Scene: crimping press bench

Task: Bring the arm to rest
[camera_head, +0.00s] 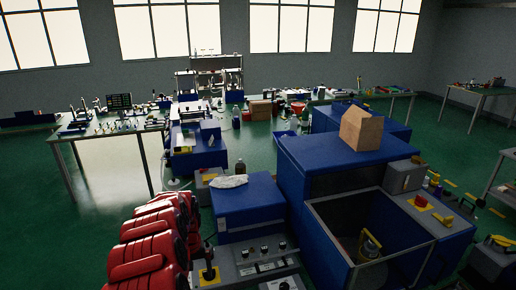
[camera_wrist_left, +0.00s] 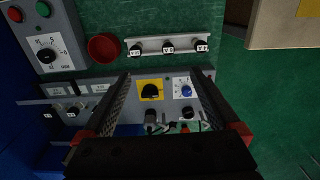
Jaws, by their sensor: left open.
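My left gripper (camera_wrist_left: 166,85) shows in the wrist view with its two dark fingers wide apart and nothing between them. I see no contact between fingers and knobs. My right gripper is in neither view.
A large blue machine (camera_head: 310,165) with an open bin stands right of centre, a cardboard box (camera_head: 362,130) on top. A blue box (camera_head: 246,200) carries a crumpled white item (camera_head: 229,181). A cluttered bench (camera_head: 100,128) is at left. Green floor (camera_head: 110,180) shows between them.

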